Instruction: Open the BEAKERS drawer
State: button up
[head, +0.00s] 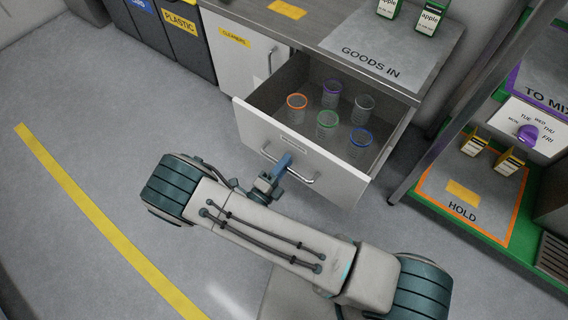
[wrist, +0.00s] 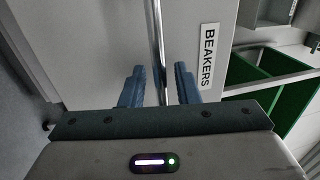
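The BEAKERS drawer (head: 335,175) is pulled out from the counter, and its inside shows in the head view. Several clear beakers with coloured rims stand in it, including an orange-rimmed one (head: 297,106) and a blue-rimmed one (head: 360,141). In the wrist view the drawer front carries the BEAKERS label (wrist: 208,56). The metal bar handle (head: 307,181) is on the drawer front. My gripper (wrist: 159,84) is at the handle, with one blue finger on each side of the bar (wrist: 158,40). The fingers stand apart, with gaps beside the bar.
The CLEANERS cabinet (head: 233,70) is shut, left of the drawer. The GOODS IN counter (head: 335,30) is above. A green-edged shelf unit with the HOLD area (head: 450,205) stands at the right. Grey floor with a yellow line (head: 90,210) is clear at the left.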

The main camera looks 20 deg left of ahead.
jog(key=p+v, duration=0.1)
jog(key=v, duration=1.2)
jog(key=shift+s, duration=0.4)
jog(key=shift+a, duration=0.1)
